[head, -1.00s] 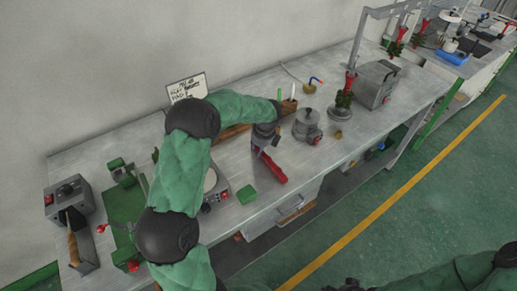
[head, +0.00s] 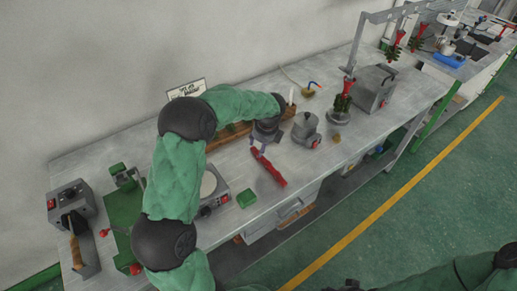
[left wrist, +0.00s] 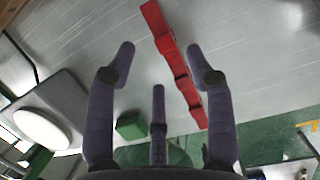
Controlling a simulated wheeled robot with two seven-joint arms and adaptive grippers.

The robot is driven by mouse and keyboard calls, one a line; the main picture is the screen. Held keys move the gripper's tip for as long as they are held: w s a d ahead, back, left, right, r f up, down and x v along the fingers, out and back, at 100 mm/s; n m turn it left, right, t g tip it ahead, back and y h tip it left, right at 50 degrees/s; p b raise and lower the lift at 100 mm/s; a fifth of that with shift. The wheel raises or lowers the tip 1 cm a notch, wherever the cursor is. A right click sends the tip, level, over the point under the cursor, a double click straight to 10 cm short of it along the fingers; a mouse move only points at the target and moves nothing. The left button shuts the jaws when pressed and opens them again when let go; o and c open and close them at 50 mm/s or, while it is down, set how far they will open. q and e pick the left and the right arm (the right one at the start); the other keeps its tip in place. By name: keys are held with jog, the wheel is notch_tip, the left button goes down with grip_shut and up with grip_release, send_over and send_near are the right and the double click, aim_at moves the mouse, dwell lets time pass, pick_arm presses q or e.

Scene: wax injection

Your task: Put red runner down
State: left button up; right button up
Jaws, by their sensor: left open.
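The red runner (head: 268,167) is a long notched red bar lying on the grey table near its front edge. It also shows in the left wrist view (left wrist: 176,62), running at a slant beyond the fingers. My left gripper (head: 259,147) is just above the runner's far end. In the left wrist view my left gripper (left wrist: 160,75) has its fingers spread wide apart, with nothing between the tips, and a gap to the runner shows. My right gripper is not in view; only a dark part of my body shows at the bottom right.
A green block (head: 246,198) and a grey hot plate (head: 221,199) lie left of the runner. A grey pot (head: 305,130) and a red and green tree (head: 343,98) stand right of it. A wooden rack (head: 226,134) lies behind. Bare tabletop surrounds the runner.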

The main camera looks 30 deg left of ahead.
aim_at(263, 159)
pick_arm(q)
jog(key=p+v, duration=0.1)
jog(key=v, duration=0.5)
jog(key=shift+r, duration=0.25)
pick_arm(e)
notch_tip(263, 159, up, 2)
pick_arm(q)
jog(key=shift+d, duration=0.15)
